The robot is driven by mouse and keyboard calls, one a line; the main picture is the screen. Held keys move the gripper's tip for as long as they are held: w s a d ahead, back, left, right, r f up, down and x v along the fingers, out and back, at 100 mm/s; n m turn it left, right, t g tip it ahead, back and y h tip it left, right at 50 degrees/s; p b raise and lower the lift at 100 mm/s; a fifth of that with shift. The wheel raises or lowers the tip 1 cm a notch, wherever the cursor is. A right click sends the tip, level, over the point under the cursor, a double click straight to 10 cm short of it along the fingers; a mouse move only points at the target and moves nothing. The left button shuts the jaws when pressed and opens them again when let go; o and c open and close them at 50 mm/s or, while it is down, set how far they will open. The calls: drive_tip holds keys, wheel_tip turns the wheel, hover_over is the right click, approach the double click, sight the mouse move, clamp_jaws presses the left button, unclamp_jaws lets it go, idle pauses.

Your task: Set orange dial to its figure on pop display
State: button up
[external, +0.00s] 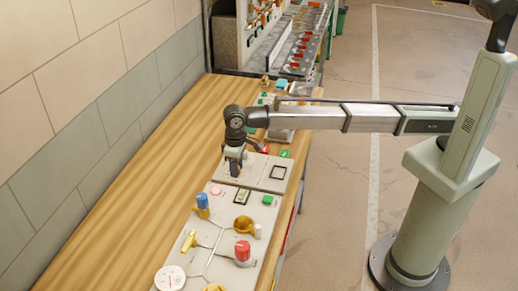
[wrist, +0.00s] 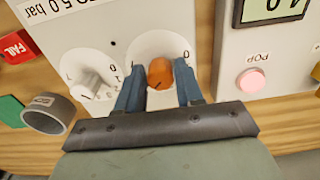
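The orange dial (wrist: 160,74) sits on a pale round scale plate in the wrist view, with a 0 near its upper right. My gripper (wrist: 161,82) has its two blue fingers on either side of the dial. Whether they touch it is not clear. In the external view my gripper (external: 235,168) points down at a light panel (external: 262,178) and hides the dial. The display (wrist: 272,8) is at the wrist view's top right, cut off, with dark digits ending in 0. The pop label is below it, above a pink button (wrist: 251,80).
A white dial (wrist: 92,78) is close to my left finger. A red FAIL sign (wrist: 15,47), a green block (wrist: 11,111) and a grey cylinder (wrist: 48,113) lie farther left. The nearer panel (external: 222,240) carries valves, a gauge and knobs. The wooden bench (external: 140,190) is clear along the wall.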

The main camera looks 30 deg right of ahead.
clamp_jaws()
drive_tip(key=shift+n, duration=2.9)
drive_tip(key=shift+o, duration=2)
unclamp_jaws()
drive_tip(key=shift+r, duration=0.15)
wheel_tip(320, 180, up, 14)
drive_tip(key=shift+w+f, duration=0.15)
drive_tip(key=shift+f, duration=0.05)
